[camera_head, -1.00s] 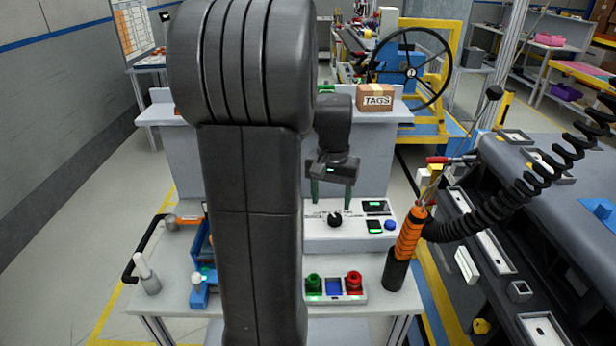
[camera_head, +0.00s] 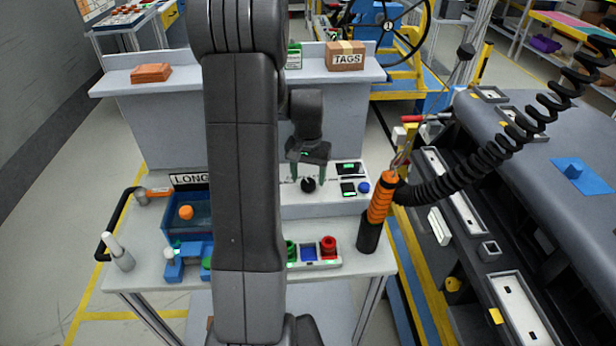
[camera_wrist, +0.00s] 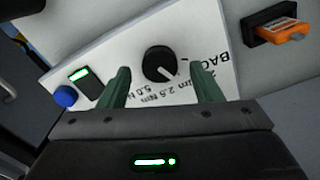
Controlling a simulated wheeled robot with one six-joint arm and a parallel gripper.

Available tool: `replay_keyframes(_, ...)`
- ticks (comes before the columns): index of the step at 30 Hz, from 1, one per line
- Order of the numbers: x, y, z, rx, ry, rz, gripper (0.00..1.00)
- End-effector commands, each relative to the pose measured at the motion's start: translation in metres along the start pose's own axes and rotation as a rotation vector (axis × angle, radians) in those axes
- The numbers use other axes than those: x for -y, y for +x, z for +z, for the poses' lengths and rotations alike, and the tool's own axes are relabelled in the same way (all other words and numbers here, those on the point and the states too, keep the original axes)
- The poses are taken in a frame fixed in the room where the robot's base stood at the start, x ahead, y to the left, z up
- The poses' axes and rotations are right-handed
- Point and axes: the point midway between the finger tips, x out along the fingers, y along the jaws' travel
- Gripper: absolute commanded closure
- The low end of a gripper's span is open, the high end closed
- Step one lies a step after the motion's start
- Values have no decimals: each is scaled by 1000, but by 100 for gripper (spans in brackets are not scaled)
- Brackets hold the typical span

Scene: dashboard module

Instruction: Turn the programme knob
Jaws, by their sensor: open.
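The programme knob (camera_wrist: 159,64) is a round black dial with a white pointer line, on a white panel (camera_wrist: 205,50) with printed torque values. It also shows in the head view (camera_head: 308,185), on the panel at the back of the bench. My gripper (camera_wrist: 162,80) has its two green fingers apart, with the knob seen between and just beyond the tips in the wrist view. In the head view my gripper (camera_head: 308,170) is just above the knob. I cannot tell whether a finger touches it. The printing around the knob is partly hidden by the fingers.
A blue button (camera_head: 363,187) and small displays (camera_head: 349,169) sit right of the knob. Green and red buttons (camera_head: 328,245) are in front. An orange-handled tool (camera_head: 380,205) stands at the bench's right. A blue bin (camera_head: 185,215) is at left, and a TAGS box (camera_head: 345,56) stands behind.

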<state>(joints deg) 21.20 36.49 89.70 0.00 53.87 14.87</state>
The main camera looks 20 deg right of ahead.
Motion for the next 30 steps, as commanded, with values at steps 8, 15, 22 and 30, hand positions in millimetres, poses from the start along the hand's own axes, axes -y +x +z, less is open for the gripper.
replay_keyframes(8,0,17,0,-1,0,0,41)
replay_keyframes(15,0,17,0,-1,0,0,45)
replay_keyframes(22,0,17,0,-1,0,0,86)
replay_keyframes(30,0,18,0,-2,60,-1,86)
